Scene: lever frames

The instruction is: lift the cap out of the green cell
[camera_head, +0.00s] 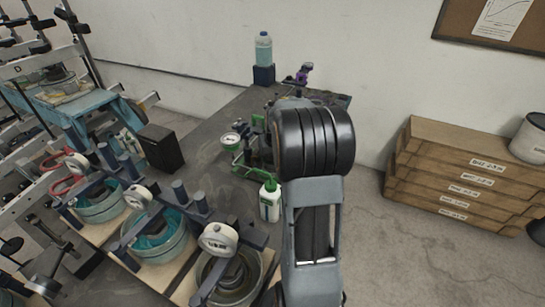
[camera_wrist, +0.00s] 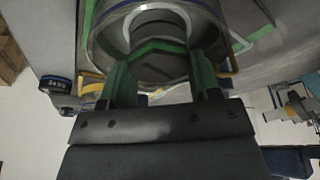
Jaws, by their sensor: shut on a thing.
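The green cell (camera_head: 240,166) stands on the dark bench in the head view, partly hidden behind my arm. In the wrist view, a round metal rim (camera_wrist: 92,48) with a pale ring inside it fills the top of the picture. My gripper (camera_wrist: 162,76) reaches to this round part with its two green fingers apart, one at each side. It is shut on the cap, but the cap's edges are hard to tell from the cell. My arm hides the gripper in the head view.
A green-and-white bottle (camera_head: 270,201) stands close to the cell. A blue bottle (camera_head: 263,50) stands at the bench's back. Several cells with dials (camera_head: 218,238) line the front left. A black box (camera_head: 161,148) stands left. Stacked boxes (camera_head: 460,180) are at the right.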

